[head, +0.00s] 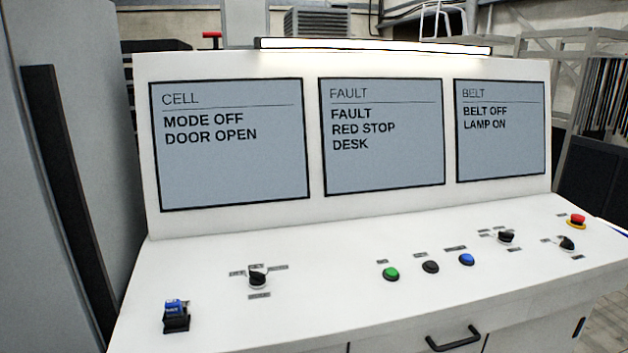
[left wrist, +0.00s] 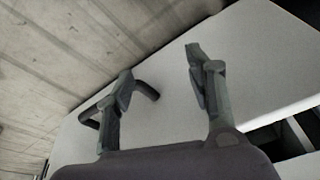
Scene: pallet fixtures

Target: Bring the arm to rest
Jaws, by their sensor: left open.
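My left gripper (left wrist: 158,82) shows in the left wrist view with its two fingers apart and nothing between them. A dark curved handle (left wrist: 148,90) on a white panel (left wrist: 180,125) lies just beyond the left finger; whether they touch I cannot tell. Neither of my arms shows in the head view, and my right gripper is in no view. The white control desk (head: 330,280) stands in front of me in the head view, with a black drawer handle (head: 453,339) on its front.
The desk carries a blue-topped black switch (head: 176,316), a selector (head: 258,277), green (head: 391,273), black (head: 430,267) and blue (head: 466,259) buttons, more selectors (head: 506,237) and a red stop button (head: 577,220). Screens read "MODE OFF, DOOR OPEN" (head: 230,175), "RED STOP DESK" (head: 385,170) and "BELT OFF, LAMP ON" (head: 500,155).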

